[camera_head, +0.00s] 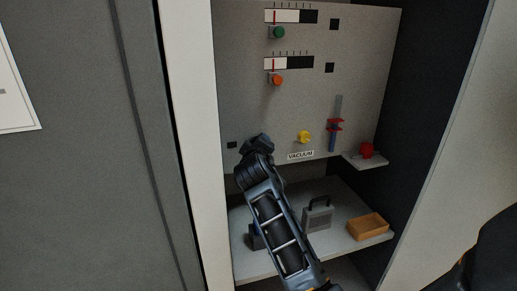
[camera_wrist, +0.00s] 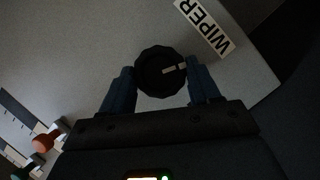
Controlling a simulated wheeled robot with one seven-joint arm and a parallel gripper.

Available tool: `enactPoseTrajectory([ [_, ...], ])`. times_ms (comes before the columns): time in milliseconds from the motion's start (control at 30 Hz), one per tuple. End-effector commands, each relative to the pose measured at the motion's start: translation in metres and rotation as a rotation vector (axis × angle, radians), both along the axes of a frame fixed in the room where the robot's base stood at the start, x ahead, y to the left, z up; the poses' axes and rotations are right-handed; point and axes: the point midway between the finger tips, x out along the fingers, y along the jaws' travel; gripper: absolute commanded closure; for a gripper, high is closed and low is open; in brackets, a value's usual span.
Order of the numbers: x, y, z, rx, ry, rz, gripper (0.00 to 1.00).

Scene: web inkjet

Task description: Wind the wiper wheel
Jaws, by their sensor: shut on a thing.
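The wiper wheel (camera_wrist: 157,72) is a dark, many-sided knob with a pale mark on its face. In the wrist view it sits between my gripper's two fingers (camera_wrist: 162,88), one on each side, and the gripper is shut on it. A white label reading WIPER (camera_wrist: 206,25) is on the panel beside the wheel. In the head view my gripper (camera_head: 257,143) is at the lower left of the grey panel (camera_head: 240,60), and my arm hides the wheel and its label there.
The panel carries a green knob (camera_head: 279,32), an orange knob (camera_head: 277,79), a yellow knob (camera_head: 304,137) above a VACUUM label (camera_head: 300,155), and a red-and-blue slider (camera_head: 335,125). A red object (camera_head: 367,150) sits on a small ledge. Below, a shelf holds a grey case (camera_head: 317,215) and an orange tray (camera_head: 368,238).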

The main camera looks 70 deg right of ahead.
Motion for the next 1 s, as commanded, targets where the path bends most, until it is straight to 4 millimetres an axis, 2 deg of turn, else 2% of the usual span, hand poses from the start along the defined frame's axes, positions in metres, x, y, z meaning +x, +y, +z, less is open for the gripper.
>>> enactPoseTrajectory([
  [1000,0.0001,0.0001,-0.0116,-0.624,0.735,-0.001,0.69],
])
